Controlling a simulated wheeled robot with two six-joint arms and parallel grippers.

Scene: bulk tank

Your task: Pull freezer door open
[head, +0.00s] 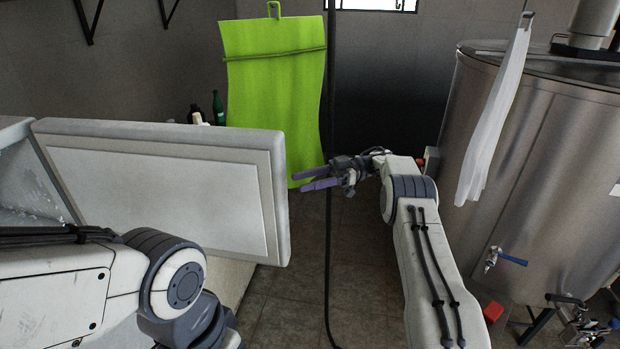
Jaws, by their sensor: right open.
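The white freezer door (155,185) stands swung open on the left, its flat inner panel facing me. Part of the frosty freezer interior (22,190) shows at the far left edge. My right gripper (303,179) is open and empty, its purple-grey fingers pointing left, just right of the door's free edge. I cannot tell whether a finger touches the door. No handle is visible on the side that I see. My left arm crosses the lower left in front of the freezer; its gripper is out of the picture.
A green apron (274,80) hangs behind the door, with bottles (217,108) beside it. A large steel tank (545,150) with a blue-handled tap (505,259) stands at right, a white cloth (492,120) hanging before it. A dark hose (328,250) hangs mid-view. Tiled floor is open below.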

